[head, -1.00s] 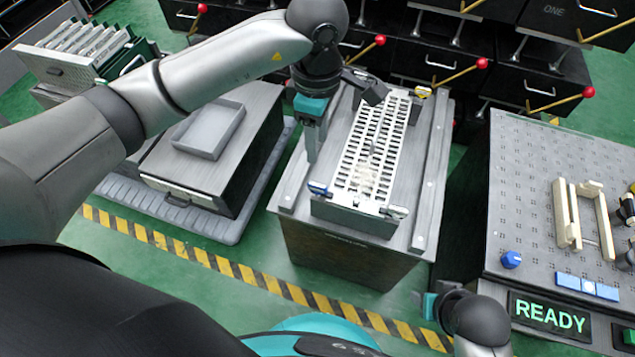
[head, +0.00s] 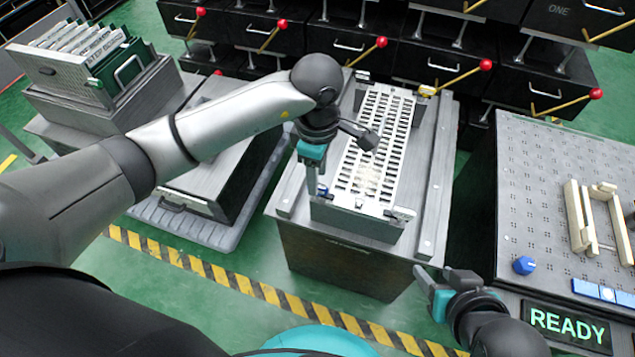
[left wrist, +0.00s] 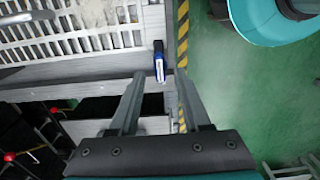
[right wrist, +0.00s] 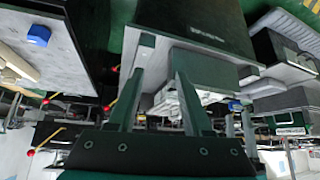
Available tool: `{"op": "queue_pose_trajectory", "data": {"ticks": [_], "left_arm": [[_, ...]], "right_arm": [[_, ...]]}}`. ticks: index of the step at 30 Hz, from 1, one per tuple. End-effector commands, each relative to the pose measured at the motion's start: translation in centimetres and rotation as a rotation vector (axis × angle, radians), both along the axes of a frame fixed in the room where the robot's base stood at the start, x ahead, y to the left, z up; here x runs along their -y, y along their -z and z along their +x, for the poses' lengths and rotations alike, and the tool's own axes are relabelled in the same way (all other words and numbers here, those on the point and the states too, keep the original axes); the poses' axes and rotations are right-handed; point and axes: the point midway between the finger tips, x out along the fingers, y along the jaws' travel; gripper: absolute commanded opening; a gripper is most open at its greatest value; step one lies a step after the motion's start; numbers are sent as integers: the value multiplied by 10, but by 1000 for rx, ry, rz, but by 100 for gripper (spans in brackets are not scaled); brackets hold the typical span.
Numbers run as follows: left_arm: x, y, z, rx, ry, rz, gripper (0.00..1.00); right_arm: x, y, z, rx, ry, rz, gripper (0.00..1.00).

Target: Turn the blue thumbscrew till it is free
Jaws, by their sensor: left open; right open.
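The blue thumbscrew (left wrist: 159,66) sits at the front left corner of the white slotted grate (head: 378,150) on the grey block. In the head view it is mostly hidden by my left gripper (head: 313,182), with a bit of blue (head: 323,189) showing. In the left wrist view my left gripper (left wrist: 157,76) is open, and the thumbscrew shows between its fingertips, apparently not gripped. My right gripper (head: 432,290) is open and empty in front of the block's right corner; it also shows in the right wrist view (right wrist: 160,58).
A dark thumbscrew (head: 403,214) sits at the grate's front right corner and a yellow one (head: 428,91) at the back right. Drawers with red-tipped levers stand behind.

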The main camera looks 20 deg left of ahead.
Motion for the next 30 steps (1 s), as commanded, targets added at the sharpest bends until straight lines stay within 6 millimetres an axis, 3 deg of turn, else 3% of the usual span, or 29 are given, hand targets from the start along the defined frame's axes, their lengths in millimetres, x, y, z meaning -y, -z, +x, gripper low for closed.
{"op": "queue_pose_trajectory", "data": {"ticks": [12, 25, 30], "left_arm": [[1, 23, 0, 0, 0, -2, 48], [0, 26, 0, 0, 0, -1, 48], [0, 26, 0, 0, 0, -1, 30]], "right_arm": [[-24, 2, 17, 169, -30, 81, 50], [-27, 1, 19, 195, -32, 93, 50], [-27, 1, 19, 194, -32, 93, 50]]}}
